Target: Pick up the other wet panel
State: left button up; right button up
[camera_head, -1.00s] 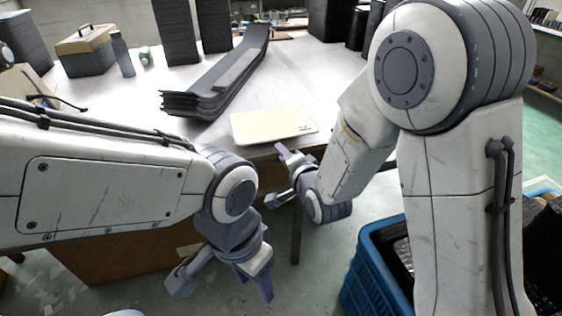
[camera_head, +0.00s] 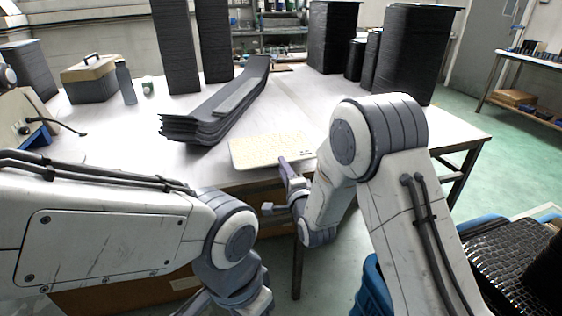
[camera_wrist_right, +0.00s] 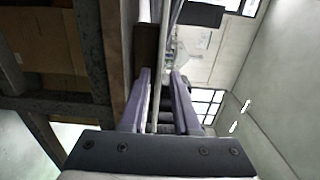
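A thin, cream speckled panel (camera_head: 262,150) with a small dark mark lies flat at the table's front edge. My right gripper (camera_head: 274,185) is at that edge with its fingers spread. One finger reaches over the panel's front edge and the other is lower, below the tabletop. In the right wrist view the fingers (camera_wrist_right: 161,80) stand apart with a thin pale edge between them; I cannot tell whether they touch it. My left gripper (camera_head: 238,302) hangs low in front of the table, its fingers mostly cut off by the picture's bottom.
A stack of long dark curved panels (camera_head: 205,126) lies left of the cream panel on the table (camera_head: 320,100). Tall black stacks (camera_head: 412,55) stand behind. A toolbox (camera_head: 90,80) and bottle (camera_head: 125,85) are back left. A blue crate (camera_head: 372,292) and dark ribbed pieces (camera_head: 515,265) are lower right.

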jog(key=shift+x, duration=1.15)
grip_shut()
jog(key=shift+f, duration=0.1)
dwell(0.5)
notch_tip(320, 180, up, 3)
jog(key=shift+f+p, duration=0.1)
jog(key=shift+p, duration=0.6)
jog(key=shift+f, duration=0.1)
jog(key=s+d+r+p, duration=0.1)
jog(key=s+d+r, duration=0.1)
jog(key=s+r, duration=0.2)
jog(key=shift+a+v, duration=0.3)
jog(key=shift+v, duration=1.55)
